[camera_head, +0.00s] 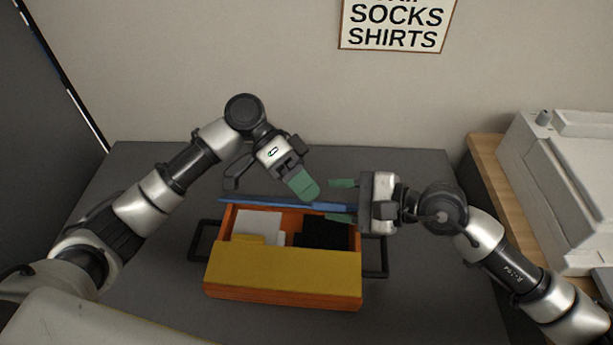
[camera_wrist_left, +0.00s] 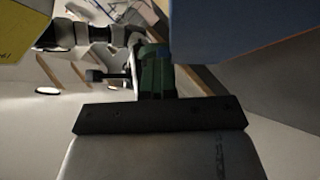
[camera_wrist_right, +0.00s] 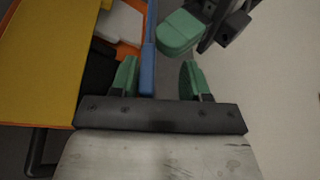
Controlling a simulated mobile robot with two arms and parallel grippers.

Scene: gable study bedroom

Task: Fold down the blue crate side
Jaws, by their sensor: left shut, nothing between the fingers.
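The orange crate (camera_head: 285,299) stands on the dark grey table with a yellow panel (camera_head: 285,268) at its front. Its blue side (camera_head: 270,202) shows as a thin, near edge-on strip along the back. The blue side fills the upper right of the left wrist view (camera_wrist_left: 245,28). My left gripper (camera_head: 308,192) is shut and empty, its green fingertips close by the blue side's middle; contact is unclear. My right gripper (camera_head: 342,201) is open at the blue side's right part. In the right wrist view (camera_wrist_right: 158,80) the blue side runs between its fingers, closer to the left one.
White items (camera_head: 257,224) and a black item (camera_head: 322,234) lie in the crate. Dark handle frames (camera_head: 205,241) stick out at both ends. The grey table (camera_head: 150,290) is clear around the crate. A printer-like white machine (camera_head: 565,190) stands on a wooden surface at right.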

